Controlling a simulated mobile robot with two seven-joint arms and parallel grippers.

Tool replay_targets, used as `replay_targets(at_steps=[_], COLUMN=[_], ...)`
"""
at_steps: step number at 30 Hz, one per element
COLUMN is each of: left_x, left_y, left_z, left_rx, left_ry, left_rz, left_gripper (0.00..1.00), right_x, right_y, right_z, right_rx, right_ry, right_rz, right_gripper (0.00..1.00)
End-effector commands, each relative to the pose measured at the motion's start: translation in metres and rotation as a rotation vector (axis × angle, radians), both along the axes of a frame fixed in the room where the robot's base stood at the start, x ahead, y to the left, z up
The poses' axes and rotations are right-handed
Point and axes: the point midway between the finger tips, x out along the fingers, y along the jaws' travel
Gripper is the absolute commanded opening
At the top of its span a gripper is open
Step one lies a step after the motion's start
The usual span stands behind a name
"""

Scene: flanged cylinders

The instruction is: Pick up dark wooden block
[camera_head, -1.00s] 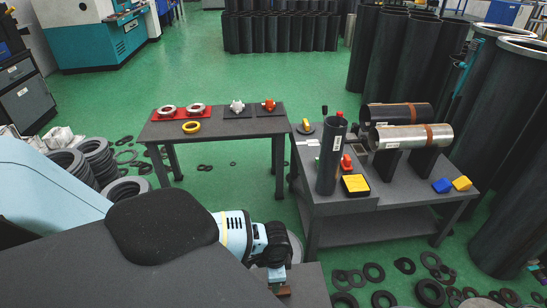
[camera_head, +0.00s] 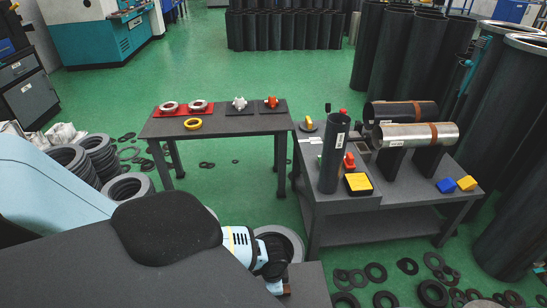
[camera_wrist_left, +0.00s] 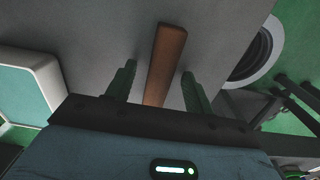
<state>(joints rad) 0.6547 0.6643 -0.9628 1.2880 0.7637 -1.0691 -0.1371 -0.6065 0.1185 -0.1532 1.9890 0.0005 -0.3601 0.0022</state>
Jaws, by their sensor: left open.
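The dark wooden block (camera_wrist_left: 167,55) is a long brown bar on a grey surface (camera_wrist_left: 100,30) in the wrist view. My left gripper (camera_wrist_left: 159,68) is open, with one green-grey finger on each side of the block and a gap visible beside each. Whether the fingertips are level with the block is unclear. In the head view my left gripper (camera_head: 276,287) is at the bottom centre, mostly hidden by my wrist. A small brown bit of the block (camera_head: 287,291) shows beside it. My right gripper is not in view.
A dark table (camera_head: 222,126) holds rings and small fittings. The grey workbench (camera_head: 390,203) to the right carries an upright black cylinder (camera_head: 334,155), two lying cylinders and coloured blocks.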

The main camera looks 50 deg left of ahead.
Motion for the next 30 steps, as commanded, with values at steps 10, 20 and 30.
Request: replay_targets(at_steps=[10, 20, 30], left_x=[0.001, 0.001, 0.003], left_y=[0.000, 0.000, 0.000], left_z=[0.001, 0.001, 0.028], left_rx=[-0.001, -0.001, -0.001], left_ry=[-0.001, -0.001, -0.007], left_rz=[0.000, 0.001, 0.001], left_gripper=[0.17, 0.04, 0.04], right_x=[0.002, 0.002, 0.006], right_y=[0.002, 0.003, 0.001], right_z=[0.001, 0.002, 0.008], right_rx=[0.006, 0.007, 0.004], right_ry=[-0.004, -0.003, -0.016], right_rz=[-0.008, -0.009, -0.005], right_gripper=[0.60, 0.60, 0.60])
